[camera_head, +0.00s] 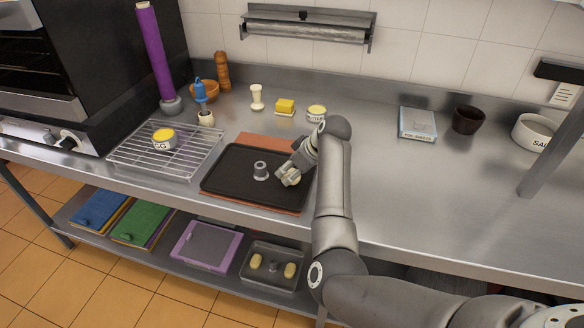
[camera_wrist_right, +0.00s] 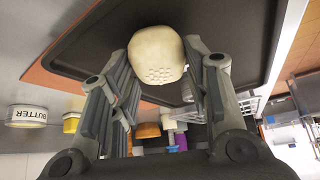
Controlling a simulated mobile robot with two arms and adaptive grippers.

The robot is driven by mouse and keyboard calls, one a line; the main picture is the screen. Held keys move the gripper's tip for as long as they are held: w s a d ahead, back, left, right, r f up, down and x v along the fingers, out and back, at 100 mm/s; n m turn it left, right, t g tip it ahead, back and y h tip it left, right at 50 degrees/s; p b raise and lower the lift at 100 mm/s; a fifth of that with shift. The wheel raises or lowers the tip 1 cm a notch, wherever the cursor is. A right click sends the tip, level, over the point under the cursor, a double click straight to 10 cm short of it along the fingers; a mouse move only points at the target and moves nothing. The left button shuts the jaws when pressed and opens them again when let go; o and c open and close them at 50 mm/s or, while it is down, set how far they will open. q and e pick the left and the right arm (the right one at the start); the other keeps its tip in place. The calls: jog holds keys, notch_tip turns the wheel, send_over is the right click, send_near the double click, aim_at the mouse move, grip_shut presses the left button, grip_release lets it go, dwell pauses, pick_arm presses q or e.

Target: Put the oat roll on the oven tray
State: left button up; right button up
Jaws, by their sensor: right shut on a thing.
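My right gripper (camera_head: 290,176) is over the right part of the dark oven tray (camera_head: 228,182). It is shut on a pale, rounded roll with a dimpled patch, which I take as the oat roll. The roll (camera_wrist_right: 157,55) shows clearly between the fingers in the right wrist view, with the dark tray (camera_wrist_right: 95,40) behind it. In the head view the fingers largely hide the roll. Whether it touches the tray I cannot tell. The tray lies on a reddish-brown mat (camera_head: 265,139). My left gripper is not in view.
A grey metal piece (camera_head: 260,170) stands mid-tray. A wire rack (camera_head: 190,158) with a yellow-topped tub (camera_head: 163,138) is to the left. A butter tub (camera_head: 316,113) and yellow block (camera_head: 285,106) stand behind. A lower-shelf tray (camera_head: 253,279) holds two rolls. The counter's right is mostly clear.

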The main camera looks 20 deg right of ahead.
jog(key=o, duration=1)
jog(key=shift+f, duration=0.15)
jog(key=shift+r, duration=0.25)
jog(key=b+v, duration=0.1)
jog(key=v, duration=1.1)
jog(key=shift+f, duration=0.1)
